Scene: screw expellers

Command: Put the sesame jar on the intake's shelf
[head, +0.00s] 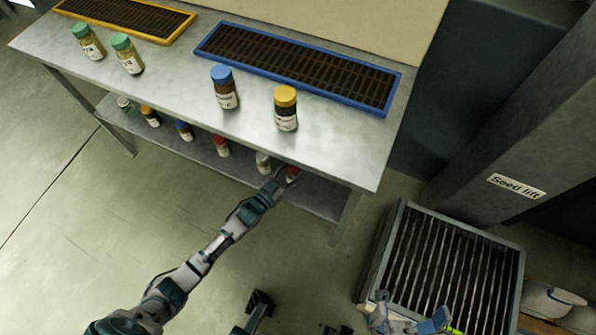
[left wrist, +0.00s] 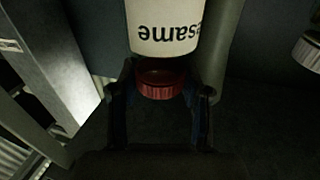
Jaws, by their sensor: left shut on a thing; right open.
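The sesame jar (head: 292,174) has a red lid and is at the right end of the row on the lower shelf (head: 320,195), partly hidden by my gripper and the tabletop edge. My left gripper (head: 283,180) is shut on it. In the left wrist view the red lid (left wrist: 160,84) is between the fingers, below a white label reading "esame" upside down. I cannot tell whether the jar rests on the shelf. My right gripper (head: 300,312) is open and empty at the bottom, partly cut off. No part is labelled intake.
The metal table (head: 330,150) holds a yellow-framed grate (head: 180,30), a blue-framed grate (head: 213,40) and several jars. Other jars, including a red-lidded one (head: 222,147), stand on the lower shelf. A floor grate (head: 440,265) lies by the "Seed lift" column (head: 515,186). Floor at left is clear.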

